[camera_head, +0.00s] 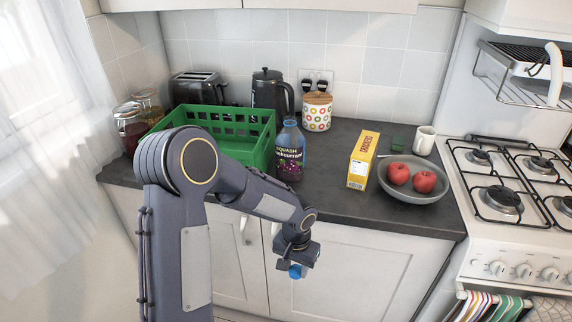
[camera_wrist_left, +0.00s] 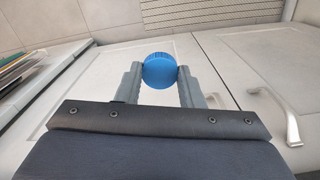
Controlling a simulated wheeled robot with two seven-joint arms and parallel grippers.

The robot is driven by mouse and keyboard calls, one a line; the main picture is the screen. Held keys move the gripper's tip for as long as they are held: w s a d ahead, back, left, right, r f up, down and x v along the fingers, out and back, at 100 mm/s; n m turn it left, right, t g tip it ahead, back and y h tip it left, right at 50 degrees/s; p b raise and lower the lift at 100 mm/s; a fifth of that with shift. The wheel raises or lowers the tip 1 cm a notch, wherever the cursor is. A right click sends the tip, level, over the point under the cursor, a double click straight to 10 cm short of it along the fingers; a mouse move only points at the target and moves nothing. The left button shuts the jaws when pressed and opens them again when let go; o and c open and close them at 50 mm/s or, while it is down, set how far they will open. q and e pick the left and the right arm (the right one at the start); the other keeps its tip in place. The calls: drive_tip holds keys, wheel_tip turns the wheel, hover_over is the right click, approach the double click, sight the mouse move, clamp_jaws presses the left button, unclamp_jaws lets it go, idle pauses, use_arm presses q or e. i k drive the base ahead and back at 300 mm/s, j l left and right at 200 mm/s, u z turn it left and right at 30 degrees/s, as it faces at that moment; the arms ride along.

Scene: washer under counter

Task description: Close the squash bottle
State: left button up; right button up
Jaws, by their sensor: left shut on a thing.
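The squash bottle (camera_head: 290,152) stands upright on the dark counter, with a dark label and dark contents. Its top shows no blue cap on it. My left gripper (camera_head: 297,268) is in front of the lower cabinet doors, below the counter edge and in front of the bottle. It is shut on a round blue cap (camera_wrist_left: 159,71), held between the two fingertips (camera_wrist_left: 160,75) in the left wrist view. The cap also shows as a small blue shape in the head view (camera_head: 296,271). My right gripper is not in view.
A green crate (camera_head: 225,125) stands left of the bottle. A yellow box (camera_head: 362,160) and a grey bowl (camera_head: 412,188) with red apples stand to the right. A kettle, a toaster and a patterned canister are behind. The counter front before the bottle is clear.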

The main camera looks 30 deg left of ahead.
sight(291, 143)
drive_tip(key=j, duration=0.5)
drive_tip(key=k+j, duration=0.15)
drive_tip(key=j, duration=0.35)
drive_tip(key=j+z, duration=0.1)
drive_tip(key=j, duration=0.4)
drive_tip(key=k+j, duration=0.15)
drive_tip(key=j, duration=0.35)
